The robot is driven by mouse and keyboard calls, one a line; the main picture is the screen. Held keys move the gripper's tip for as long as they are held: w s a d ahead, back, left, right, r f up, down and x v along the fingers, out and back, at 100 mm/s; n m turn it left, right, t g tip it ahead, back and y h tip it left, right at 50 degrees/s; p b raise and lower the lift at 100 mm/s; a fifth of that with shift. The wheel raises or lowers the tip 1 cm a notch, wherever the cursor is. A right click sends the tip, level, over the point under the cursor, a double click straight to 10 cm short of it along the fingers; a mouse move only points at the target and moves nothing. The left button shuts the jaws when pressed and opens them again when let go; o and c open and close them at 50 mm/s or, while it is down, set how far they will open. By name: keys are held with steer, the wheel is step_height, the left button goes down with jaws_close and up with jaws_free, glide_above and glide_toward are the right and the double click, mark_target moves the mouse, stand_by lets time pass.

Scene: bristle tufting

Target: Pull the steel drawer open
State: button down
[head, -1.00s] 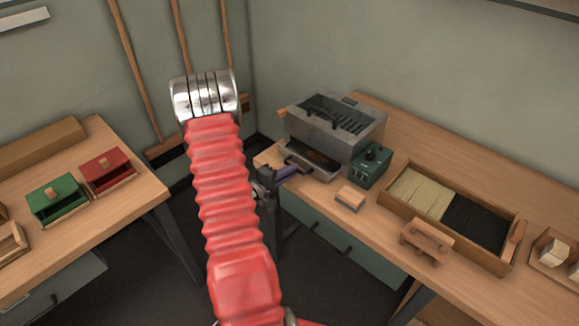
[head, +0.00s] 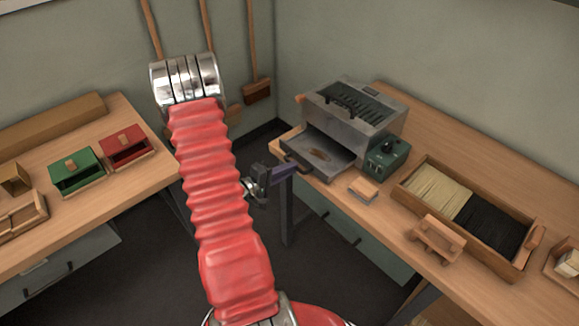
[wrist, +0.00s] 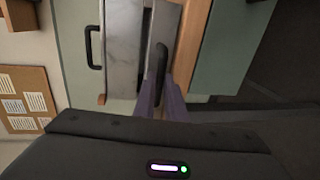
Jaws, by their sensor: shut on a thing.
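The steel drawer (head: 322,152) stands well out of the front of the steel machine (head: 352,112) on the right bench. Its flat inside shows a brownish patch. My gripper (head: 289,168) is at the drawer's front, shut on the dark drawer handle (head: 296,164). In the wrist view, the two purple fingers of my gripper (wrist: 161,92) close around the dark handle (wrist: 158,62). The steel drawer front (wrist: 162,30) lies behind it. The fingertips are partly hidden by the handle in the wrist view.
A green control box (head: 386,160) stands right of the drawer, and a small wooden block (head: 363,190) sits near the bench edge. A wooden tray (head: 405,187) of pale and black bristles is farther right. The floor before the drawer is open.

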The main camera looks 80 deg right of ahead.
steer(key=shift+f, duration=0.2)
steer(key=c, duration=2.1)
jaws_free()
steer(key=shift+r, duration=0.1)
steer(key=shift+v, duration=6.9)
